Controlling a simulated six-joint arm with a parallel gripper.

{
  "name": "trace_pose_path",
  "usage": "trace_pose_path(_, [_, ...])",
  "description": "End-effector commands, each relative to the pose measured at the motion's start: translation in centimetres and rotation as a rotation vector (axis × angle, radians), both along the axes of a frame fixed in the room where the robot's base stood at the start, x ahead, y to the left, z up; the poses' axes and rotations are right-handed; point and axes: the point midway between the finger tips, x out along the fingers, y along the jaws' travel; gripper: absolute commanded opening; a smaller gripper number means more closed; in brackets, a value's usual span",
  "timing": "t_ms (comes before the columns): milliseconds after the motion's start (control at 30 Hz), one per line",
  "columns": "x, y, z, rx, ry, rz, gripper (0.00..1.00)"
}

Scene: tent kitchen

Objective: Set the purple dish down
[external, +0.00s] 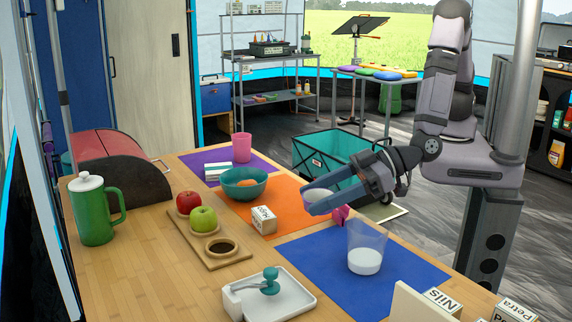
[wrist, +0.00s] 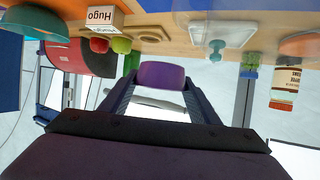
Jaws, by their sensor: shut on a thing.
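The purple dish (wrist: 162,76) sits between my two fingers in the wrist view, and my gripper (wrist: 161,84) is shut on it. In the external view my gripper (external: 316,203) reaches in from the right over the table, near where the orange mat (external: 283,222) and the blue mat (external: 300,262) meet.
A clear cup (external: 366,250) stands on the blue mat, close to my gripper. A teal bowl (external: 244,186) and a Hugo name block (external: 264,219) are on the orange mat. A pink cup (external: 242,147) stands on the purple mat (external: 205,158).

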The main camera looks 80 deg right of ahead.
Motion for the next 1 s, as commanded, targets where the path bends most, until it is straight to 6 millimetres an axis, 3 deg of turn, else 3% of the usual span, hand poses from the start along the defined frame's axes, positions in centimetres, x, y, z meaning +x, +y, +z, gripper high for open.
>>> trace_pose_path(33, [2.5,-1.4,-0.7,-0.001,0.000,-0.055,0.29])
trace_pose_path(233, [10.3,-5.1,-2.8,0.002,-0.001,-0.190,0.29])
trace_pose_path(433, [16.6,-5.9,-3.7,0.005,-0.003,-0.231,0.29])
trace_pose_path(567, [19.0,-4.4,-3.3,0.005,-0.004,-0.202,0.29])
trace_pose_path(733, [20.6,-0.2,-1.1,0.008,-0.007,-0.122,0.29])
trace_pose_path(900, [21.5,3.1,1.6,0.005,-0.004,-0.044,0.29])
trace_pose_path(1000, [21.1,4.1,1.3,-0.001,0.000,-0.004,0.29])
